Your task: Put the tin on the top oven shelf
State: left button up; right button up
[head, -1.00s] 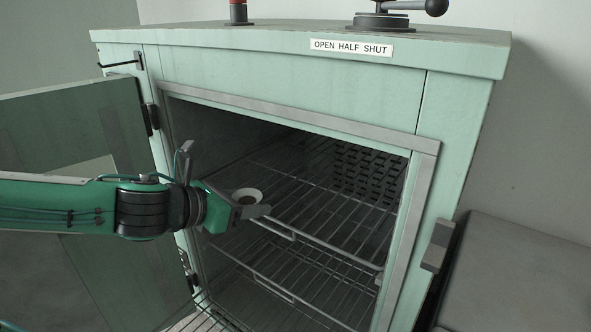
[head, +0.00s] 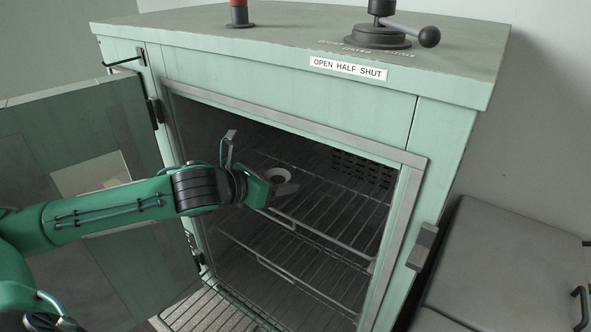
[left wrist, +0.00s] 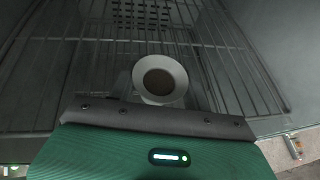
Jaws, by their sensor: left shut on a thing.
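The tin (head: 277,178) is a small pale round dish with dark brown contents, held upright inside the oven mouth. It also shows in the left wrist view (left wrist: 160,80), just beyond the gripper body. My left gripper (head: 284,188) is shut on the tin, and its fingers are partly hidden. The top oven shelf (head: 335,198) is a wire rack, and the tin is at its front part. I cannot tell whether the tin touches the rack. A lower wire shelf (head: 300,265) sits beneath. My right gripper is not in view.
The oven door (head: 110,230) stands open on the left, close behind my left arm. The oven's metal frame (head: 300,122) surrounds the opening. The top rack looks empty behind the tin. A grey cabinet (head: 510,260) stands at the right.

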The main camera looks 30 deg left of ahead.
aim_at(286, 172)
pick_arm(q)
jog(key=shift+w+d, duration=0.3)
jog(key=shift+w, duration=0.5)
jog(key=shift+w+d+r+p, duration=0.1)
jog(key=shift+w+d+p, duration=0.1)
jog(key=shift+w+p, duration=0.2)
jog(key=shift+w+d, duration=0.2)
jog(key=shift+w, duration=0.35)
jog(key=shift+w+d, duration=0.15)
jog(key=shift+w, duration=0.35)
jog(key=shift+w+d+f, duration=0.1)
jog(key=shift+w+f, duration=0.25)
jog(key=shift+f, duration=0.55)
jog(key=shift+s, duration=0.1)
jog(key=shift+s, duration=0.1)
